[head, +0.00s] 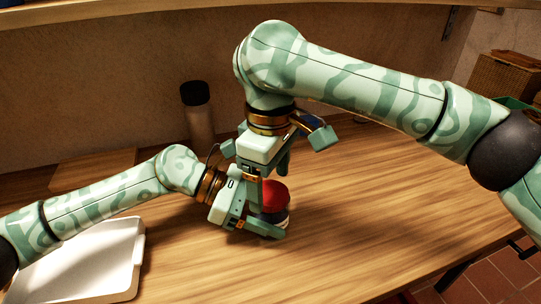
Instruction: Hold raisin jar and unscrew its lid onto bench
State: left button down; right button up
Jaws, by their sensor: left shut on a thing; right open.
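The raisin jar (284,222) stands on the wooden bench (370,215), with its red lid (274,196) on top. Its contents are mostly hidden. My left gripper (268,222) comes in low from the left and is shut on the jar's body below the lid. My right gripper (268,177) points down from above, open, with its fingertips close over the red lid. One finger is in front of the lid's left part; whether it touches the lid, I cannot tell.
A tall jar with a black cap (198,118) stands behind, near the wall. A wooden board (90,168) lies at the back left and a white tray (85,262) at the front left. A wicker basket (503,77) is at the far right. The bench right of the jar is clear.

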jog(key=shift+f, duration=0.9)
jog(key=c, duration=1)
jog(key=n, duration=0.5)
jog(key=shift+n, duration=0.4)
jog(key=n, duration=0.4)
